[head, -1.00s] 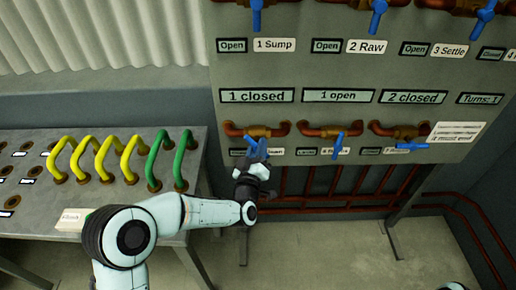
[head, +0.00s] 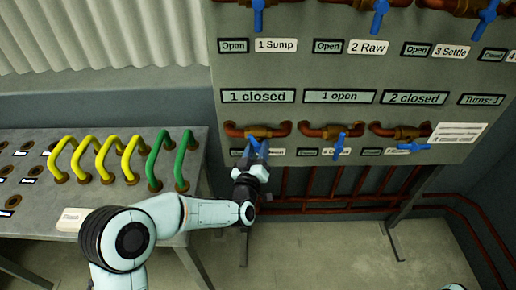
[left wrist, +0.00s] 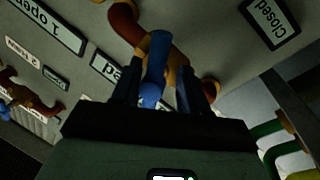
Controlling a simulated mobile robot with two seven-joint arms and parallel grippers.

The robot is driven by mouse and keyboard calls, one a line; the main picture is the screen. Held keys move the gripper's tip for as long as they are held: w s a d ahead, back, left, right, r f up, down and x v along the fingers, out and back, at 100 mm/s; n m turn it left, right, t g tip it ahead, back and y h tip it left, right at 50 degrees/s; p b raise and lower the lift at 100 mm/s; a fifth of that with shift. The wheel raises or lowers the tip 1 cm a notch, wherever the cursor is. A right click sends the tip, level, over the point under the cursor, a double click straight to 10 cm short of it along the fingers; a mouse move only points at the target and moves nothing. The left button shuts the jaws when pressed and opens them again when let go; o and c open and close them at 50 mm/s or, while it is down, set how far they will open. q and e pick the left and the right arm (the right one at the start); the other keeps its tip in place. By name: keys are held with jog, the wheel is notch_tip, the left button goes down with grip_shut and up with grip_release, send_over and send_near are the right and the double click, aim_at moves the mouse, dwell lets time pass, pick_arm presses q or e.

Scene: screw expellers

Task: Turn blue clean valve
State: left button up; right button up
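A blue valve handle (left wrist: 157,62) on the brass and copper pipe sits between the fingers of my left gripper (left wrist: 163,88) in the left wrist view. The fingers stand apart on either side of it, with a visible gap on the right. In the head view my left gripper (head: 254,155) is at the leftmost valve (head: 257,131) of the lower row and partly covers its handle and name label. I cannot read which lower valve is named clean. My right gripper is out of view.
The lower row also has a middle blue handle (head: 339,146) and a right blue handle (head: 413,147). Status plates above read "1 closed" (head: 257,96), "1 open" (head: 339,96) and "2 closed" (head: 413,98). A bench (head: 110,207) with yellow and green hoops stands left.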

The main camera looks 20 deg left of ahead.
pick_arm(q)
jog(key=shift+r, duration=0.15)
jog(key=shift+s+d, duration=0.1)
jog(key=shift+s, duration=0.25)
jog(key=s+f, duration=0.1)
jog(key=s, duration=1.1)
jog(key=shift+s+d+f, duration=0.25)
jog(key=shift+s+f, duration=0.05)
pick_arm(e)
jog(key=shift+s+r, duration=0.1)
